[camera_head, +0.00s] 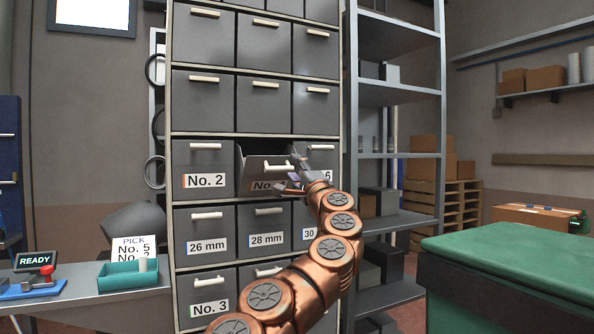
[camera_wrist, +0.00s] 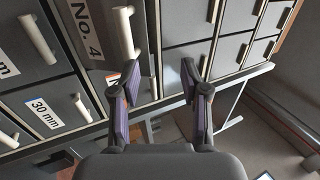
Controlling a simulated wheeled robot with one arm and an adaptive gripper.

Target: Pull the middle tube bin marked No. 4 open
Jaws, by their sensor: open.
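The middle tube bin (camera_head: 250,172) stands out from the cabinet front, with its open top showing. Its label is partly hidden in the head view, but the wrist view shows a No. 4 label (camera_wrist: 87,30). The bin's white handle (camera_head: 272,168) also shows in the wrist view (camera_wrist: 122,30). My gripper (camera_head: 292,176) is at the bin's right side, by the right end of the handle. In the wrist view my gripper (camera_wrist: 158,75) is open, with nothing between its fingers. The handle is above the left fingertip; whether they touch I cannot tell.
The No. 2 bin (camera_head: 204,170) on the left is shut. The 28 mm bin (camera_head: 267,231) is below. A grey metal rack (camera_head: 398,155) stands right of the cabinet. A green-topped bench (camera_head: 520,260) is at front right; a counter (camera_head: 100,310) is at left.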

